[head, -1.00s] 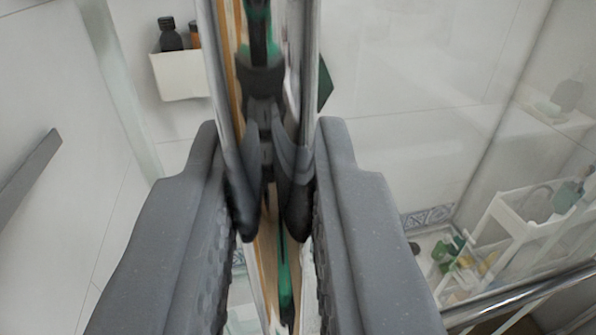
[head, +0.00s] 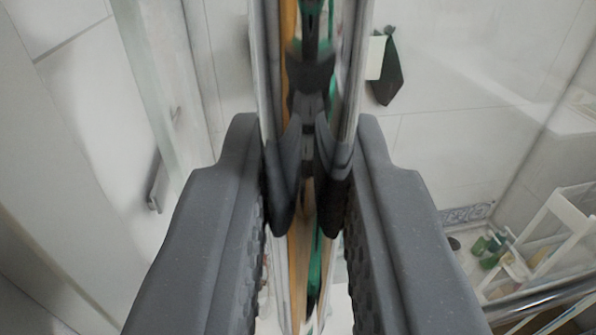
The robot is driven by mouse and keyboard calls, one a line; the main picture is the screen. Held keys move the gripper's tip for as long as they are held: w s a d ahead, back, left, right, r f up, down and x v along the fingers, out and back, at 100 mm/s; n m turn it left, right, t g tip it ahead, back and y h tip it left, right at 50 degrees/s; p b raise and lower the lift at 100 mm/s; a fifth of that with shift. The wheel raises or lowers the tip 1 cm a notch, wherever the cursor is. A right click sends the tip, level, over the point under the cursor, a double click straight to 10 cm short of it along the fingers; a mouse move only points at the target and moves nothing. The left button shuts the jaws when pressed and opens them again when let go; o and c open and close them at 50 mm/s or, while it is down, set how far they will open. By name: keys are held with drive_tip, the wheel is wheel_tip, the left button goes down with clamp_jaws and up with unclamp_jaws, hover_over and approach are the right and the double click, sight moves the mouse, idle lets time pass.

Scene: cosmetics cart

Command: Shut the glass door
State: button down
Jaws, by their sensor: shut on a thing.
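The glass door (head: 343,70) is seen nearly edge-on, running top to bottom through the middle of the head view. Its shiny edges carry dark, orange and green reflections. My gripper (head: 306,150) has one dark grey finger on each side of the door and is shut on it. The fingers hide part of the door's lower stretch. The door's hinge and frame contact cannot be made out.
A dark bar (head: 158,180) shows at left, beside a pale vertical strip (head: 150,80). A dark green cloth (head: 387,72) hangs on the back wall. A white rack (head: 555,235) with small items stands at lower right, near a metal rail (head: 540,298).

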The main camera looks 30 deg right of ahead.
drive_tip(key=shift+w+a+f, duration=0.1)
drive_tip(key=shift+a+f, duration=0.1)
drive_tip(key=shift+a, duration=0.15)
drive_tip(key=c, duration=1.7)
unclamp_jaws()
drive_tip(key=shift+o, duration=1.3)
drive_tip(key=shift+s+d+r, duration=0.1)
drive_tip(key=shift+s+r, duration=0.1)
drive_tip(key=shift+s, duration=0.05)
drive_tip(key=shift+w, duration=0.1)
drive_tip(key=b+v, duration=0.3)
drive_tip(key=v, duration=1.1)
